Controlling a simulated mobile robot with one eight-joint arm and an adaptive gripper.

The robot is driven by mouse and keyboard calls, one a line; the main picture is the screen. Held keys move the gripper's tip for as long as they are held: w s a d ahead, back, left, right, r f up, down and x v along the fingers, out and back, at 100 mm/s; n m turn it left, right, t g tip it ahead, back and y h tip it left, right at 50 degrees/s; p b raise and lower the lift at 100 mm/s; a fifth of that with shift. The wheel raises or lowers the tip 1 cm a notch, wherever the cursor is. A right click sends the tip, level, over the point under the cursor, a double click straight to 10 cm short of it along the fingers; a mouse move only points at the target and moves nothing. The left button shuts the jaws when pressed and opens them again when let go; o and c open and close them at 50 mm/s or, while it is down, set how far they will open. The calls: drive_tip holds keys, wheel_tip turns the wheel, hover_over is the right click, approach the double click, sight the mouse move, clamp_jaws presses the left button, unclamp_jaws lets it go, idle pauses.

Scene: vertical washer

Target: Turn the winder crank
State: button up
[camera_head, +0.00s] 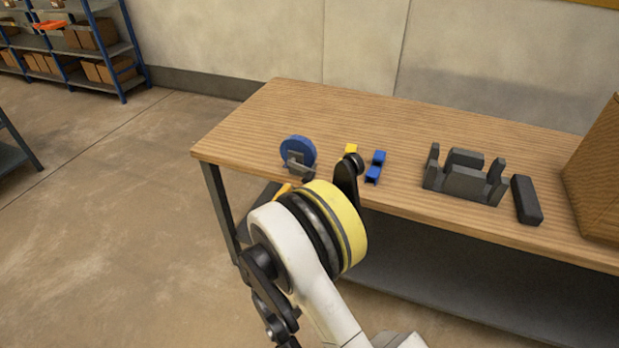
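A blue disc (298,152) stands upright near the front left edge of the wooden table. A grey angled piece (299,165) sits on its near face; this looks like the winder and its crank. My arm, white with a yellow and black joint (341,222), rises from the bottom in front of the table. Black linkage parts show on both sides of this joint, the upper one just right of the blue disc. My gripper's fingertips cannot be made out, and I see no contact with the crank. The arm hides part of the table's front edge.
A small yellow block (350,149) and a blue bracket (376,166) lie right of the disc. Further right are a dark grey slotted holder (466,181), a dark bar (526,200) and a large brown box (598,180). The table's back left (290,105) is clear.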

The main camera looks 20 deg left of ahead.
sight(305, 183)
drive_tip(key=w, duration=0.2)
drive_tip(key=w+b, duration=0.1)
drive_tip(key=w, duration=0.3)
drive_tip(key=shift+d, duration=0.25)
drive_tip(key=shift+f, duration=0.1)
clamp_jaws()
